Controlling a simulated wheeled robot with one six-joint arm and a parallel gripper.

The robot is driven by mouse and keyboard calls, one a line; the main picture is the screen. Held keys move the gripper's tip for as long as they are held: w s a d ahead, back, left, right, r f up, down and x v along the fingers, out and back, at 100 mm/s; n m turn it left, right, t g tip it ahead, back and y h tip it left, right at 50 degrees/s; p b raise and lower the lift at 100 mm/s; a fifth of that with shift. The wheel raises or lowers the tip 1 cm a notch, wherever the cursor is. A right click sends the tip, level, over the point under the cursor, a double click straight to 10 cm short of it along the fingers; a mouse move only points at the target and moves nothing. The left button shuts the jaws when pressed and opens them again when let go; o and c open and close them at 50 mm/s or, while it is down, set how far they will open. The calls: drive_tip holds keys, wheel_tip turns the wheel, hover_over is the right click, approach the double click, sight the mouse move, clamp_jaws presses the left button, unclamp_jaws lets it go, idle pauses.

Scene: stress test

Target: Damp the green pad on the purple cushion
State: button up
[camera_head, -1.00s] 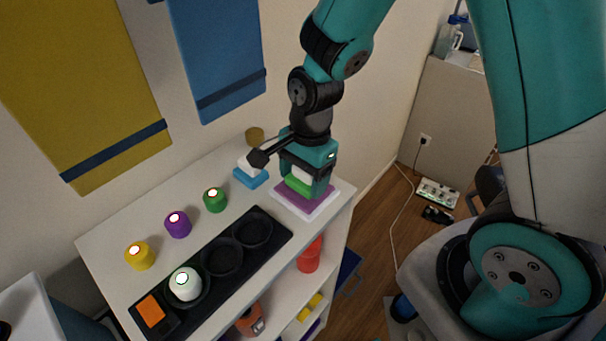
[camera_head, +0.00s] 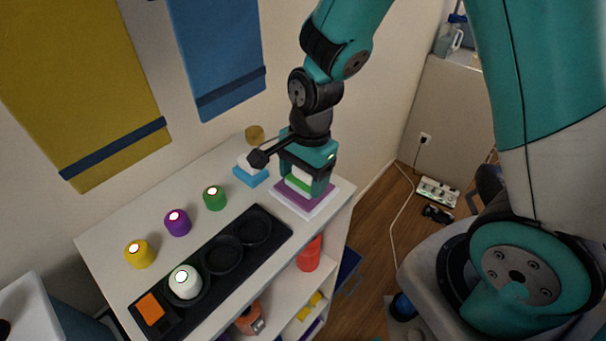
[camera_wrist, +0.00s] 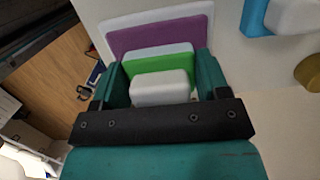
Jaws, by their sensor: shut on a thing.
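My gripper (camera_wrist: 163,85) is shut on the green pad (camera_wrist: 160,65), which has a white block-like grip on its near side. In the head view the green pad (camera_head: 297,184) is at or just above the purple cushion (camera_head: 306,196); I cannot tell whether they touch. The purple cushion (camera_wrist: 130,40) lies on a white base (camera_wrist: 113,24), which also shows in the head view (camera_head: 311,213), at the right end of the white table top.
A blue pad with a white grip (camera_head: 250,175) sits left of my gripper. Green (camera_head: 215,198), purple (camera_head: 178,223) and yellow (camera_head: 139,254) lit pieces stand along the table. A black tray (camera_head: 254,212) holds a white lit piece (camera_head: 185,282) and an orange block (camera_head: 150,309).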

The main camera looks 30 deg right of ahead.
sight(300, 171)
idle(0.5)
wheel_tip(300, 171, up, 7)
drive_tip(key=p, duration=0.6)
drive_tip(key=shift+p, duration=0.3)
drive_tip(key=shift+f, duration=0.1)
idle(0.3)
